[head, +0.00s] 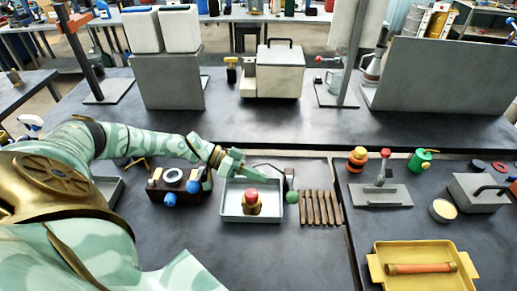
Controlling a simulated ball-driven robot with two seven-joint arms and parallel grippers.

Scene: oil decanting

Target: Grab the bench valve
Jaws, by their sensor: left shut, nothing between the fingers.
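A brass fitting with a red cap (251,204) stands upright in a shallow light-grey tray (229,214) in the middle of the bench; it may be the bench valve, but I cannot be sure. A lever with a red knob (382,178) on a grey base plate (365,196) stands further right and also looks valve-like. My left gripper (240,171) reaches in from the left over the back of the tray, behind and above the red cap. It is shut and empty, and appears apart from the fitting. My right gripper is out of view.
A box with blue knobs (170,200) stands left of the tray. A green ball (292,197) and a row of brown sticks (320,207) lie right of it. A yellow tray (421,255) holds a reddish-brown rod (421,268). The bench in front of the grey tray is clear.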

